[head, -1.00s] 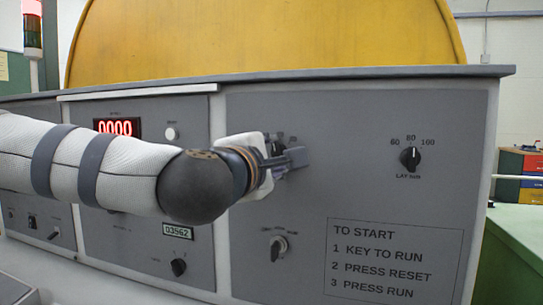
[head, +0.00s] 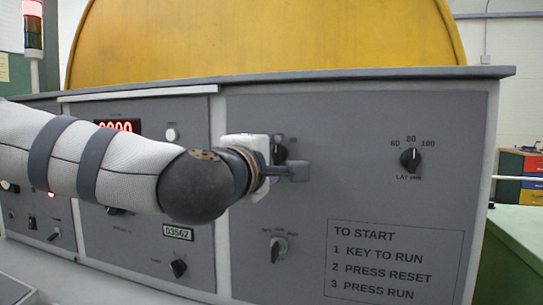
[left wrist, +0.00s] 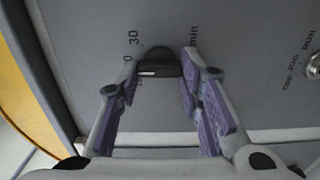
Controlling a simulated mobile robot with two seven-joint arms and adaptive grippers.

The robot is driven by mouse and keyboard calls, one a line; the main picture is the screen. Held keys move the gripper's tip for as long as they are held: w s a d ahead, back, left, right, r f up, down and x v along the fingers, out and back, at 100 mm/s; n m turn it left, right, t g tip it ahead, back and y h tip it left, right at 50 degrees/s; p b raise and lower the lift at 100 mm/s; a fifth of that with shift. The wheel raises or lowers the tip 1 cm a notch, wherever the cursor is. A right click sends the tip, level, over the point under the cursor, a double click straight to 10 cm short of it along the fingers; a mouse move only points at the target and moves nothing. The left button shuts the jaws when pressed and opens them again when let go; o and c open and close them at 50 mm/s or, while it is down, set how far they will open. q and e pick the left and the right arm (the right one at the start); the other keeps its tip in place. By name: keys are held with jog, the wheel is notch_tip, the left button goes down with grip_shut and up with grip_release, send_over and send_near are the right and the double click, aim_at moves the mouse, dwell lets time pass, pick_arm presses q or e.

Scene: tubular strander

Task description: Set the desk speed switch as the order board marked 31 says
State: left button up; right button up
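A black switch knob (left wrist: 158,56) with a white mark sits on the grey desk panel in the left wrist view. A "30" and partly hidden figures stand at its left, and "min" at its right. The white mark points left there, towards figures partly covered by a finger. In the head view the knob (head: 279,150) shows just behind my left gripper (head: 298,172). My left gripper is open, its fingertips (left wrist: 160,68) on either side of the knob; contact is unclear. My right gripper and an order board marked 31 are not in view.
Right of my gripper is the lay knob (head: 410,159), marked 60, 80, 100. Below are a key switch (head: 278,247) and a "TO START" notice (head: 392,262). A red display (head: 118,127) is partly behind my left arm. The desk top overhangs the panel.

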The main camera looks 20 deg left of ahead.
pick_arm(q)
jog(key=o, duration=0.4)
jog(key=shift+r, duration=0.15)
jog(key=shift+o, duration=0.2)
jog(key=shift+w, duration=0.1)
jog(key=s, duration=0.7)
jog(key=shift+s+a, duration=0.15)
jog(key=shift+s, duration=0.1)
